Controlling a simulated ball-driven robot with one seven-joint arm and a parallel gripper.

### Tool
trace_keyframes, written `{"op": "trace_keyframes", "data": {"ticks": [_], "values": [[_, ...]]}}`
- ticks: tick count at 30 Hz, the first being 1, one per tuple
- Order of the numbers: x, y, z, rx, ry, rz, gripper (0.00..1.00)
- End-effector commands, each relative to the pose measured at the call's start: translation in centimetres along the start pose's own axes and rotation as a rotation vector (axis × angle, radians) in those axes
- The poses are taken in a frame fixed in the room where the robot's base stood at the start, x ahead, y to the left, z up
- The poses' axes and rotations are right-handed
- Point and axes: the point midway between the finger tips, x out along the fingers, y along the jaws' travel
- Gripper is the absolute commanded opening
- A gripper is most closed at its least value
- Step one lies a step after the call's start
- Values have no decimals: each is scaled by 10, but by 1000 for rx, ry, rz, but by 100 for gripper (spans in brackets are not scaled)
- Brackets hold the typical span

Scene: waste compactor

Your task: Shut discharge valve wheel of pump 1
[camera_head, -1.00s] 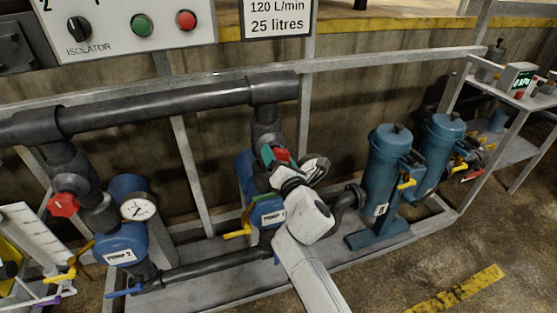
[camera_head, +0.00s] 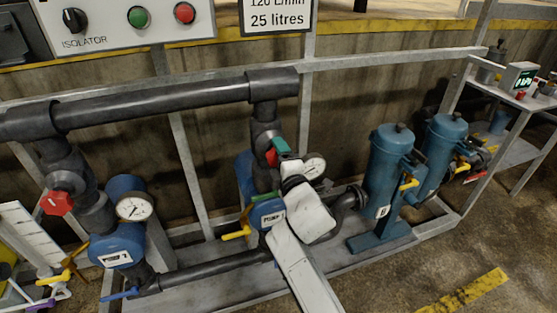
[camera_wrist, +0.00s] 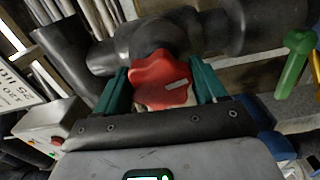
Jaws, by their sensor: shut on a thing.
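Pump 1 (camera_head: 268,212) is the blue pump in the middle of the head view, under the black pipe. Its red discharge valve wheel (camera_head: 271,158) sits on the vertical pipe above it, mostly hidden by my gripper. In the wrist view the red wheel (camera_wrist: 160,80) is close up, a pale mark on its face, between two green fingers. My gripper (camera_head: 276,151) is shut on this wheel, one finger on each side; it also shows in the wrist view (camera_wrist: 164,88). The other pump on the left has its own red wheel (camera_head: 56,203), which my gripper does not touch.
A pressure gauge (camera_head: 313,166) is close to the right of my gripper. A yellow lever (camera_head: 236,235) juts out at pump 1's left. Blue filter housings (camera_head: 388,170) stand to the right. The black header pipe (camera_head: 160,104) runs above. The front floor is clear.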

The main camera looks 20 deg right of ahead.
Motion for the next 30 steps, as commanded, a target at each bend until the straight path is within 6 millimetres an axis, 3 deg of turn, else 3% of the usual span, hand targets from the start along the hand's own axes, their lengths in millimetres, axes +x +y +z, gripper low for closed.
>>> {"op": "trace_keyframes", "data": {"ticks": [30], "values": [[0, -5, -2, 967, 0, -5, 40]]}}
